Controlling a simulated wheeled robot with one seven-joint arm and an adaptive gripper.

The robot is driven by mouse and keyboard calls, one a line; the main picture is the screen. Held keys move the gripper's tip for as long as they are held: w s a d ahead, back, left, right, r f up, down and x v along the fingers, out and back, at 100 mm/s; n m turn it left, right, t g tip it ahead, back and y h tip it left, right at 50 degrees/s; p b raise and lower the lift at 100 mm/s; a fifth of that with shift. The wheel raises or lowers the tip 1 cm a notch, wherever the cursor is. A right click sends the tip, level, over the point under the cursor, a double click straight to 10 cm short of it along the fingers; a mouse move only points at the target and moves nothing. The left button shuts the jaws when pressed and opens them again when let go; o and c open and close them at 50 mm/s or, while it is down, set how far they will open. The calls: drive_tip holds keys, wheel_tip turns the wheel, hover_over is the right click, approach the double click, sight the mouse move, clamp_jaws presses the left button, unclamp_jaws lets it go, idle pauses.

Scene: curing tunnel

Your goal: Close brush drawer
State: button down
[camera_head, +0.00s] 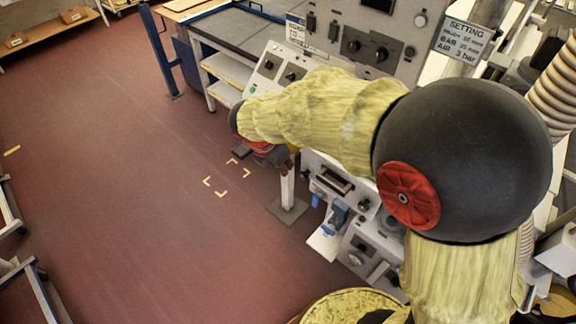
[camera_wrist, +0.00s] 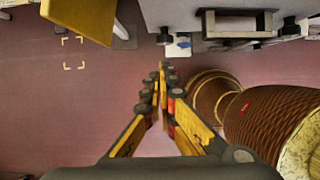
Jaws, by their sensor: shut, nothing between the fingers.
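I cannot clearly identify the brush drawer. On the grey machine front in the head view, a framed, handle-like opening (camera_head: 335,181) sits above a small white ledge (camera_head: 325,243) that sticks out with blue parts on it. In the wrist view a similar frame (camera_wrist: 237,24) shows at the top, with the white ledge (camera_wrist: 178,50) to its left. My gripper (camera_wrist: 164,72) is shut and empty, its yellow and black fingers together below the ledge in the picture. I see no contact with the machine. In the head view my arm hides most of the gripper.
A post on a square foot plate (camera_head: 287,210) stands left of the machine front. A yellow panel (camera_wrist: 82,16) is close at the upper left of the wrist view. A control box with knobs (camera_head: 280,70) is above. The red floor (camera_head: 120,190) at left is largely clear.

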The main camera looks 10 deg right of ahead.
sight(303, 165)
drive_tip(key=x, duration=0.3)
drive_tip(key=d+b+x, duration=0.1)
drive_tip(key=x, duration=0.2)
drive_tip(key=w+x, duration=0.1)
drive_tip(key=x, duration=0.2)
drive_tip(key=shift+w+d+r+b, duration=0.1)
drive_tip(key=shift+d+r+b, duration=0.15)
drive_tip(key=shift+d+b, duration=0.15)
drive_tip(key=shift+w+d, duration=0.4)
drive_tip(key=shift+d, duration=0.15)
drive_tip(key=shift+d+r, duration=0.1)
drive_tip(key=shift+d, duration=0.05)
drive_tip(key=shift+w+d+r+p, duration=0.1)
drive_tip(key=shift+w+d+p, duration=0.3)
drive_tip(key=shift+d+p, duration=0.1)
drive_tip(key=w+d+p, duration=0.4)
drive_tip(key=d, duration=0.2)
drive_tip(key=w+d+p, duration=0.4)
drive_tip(key=w+d, duration=0.1)
drive_tip(key=d, duration=0.2)
drive_tip(key=w+d+p, duration=0.4)
drive_tip(key=w+d, duration=0.1)
drive_tip(key=d, duration=0.2)
drive_tip(key=shift+w+p, duration=0.25)
drive_tip(key=shift+p, duration=0.05)
drive_tip(key=shift+w+d+p, duration=0.3)
drive_tip(key=shift+w+d, duration=0.2)
drive_tip(key=shift+d, duration=0.2)
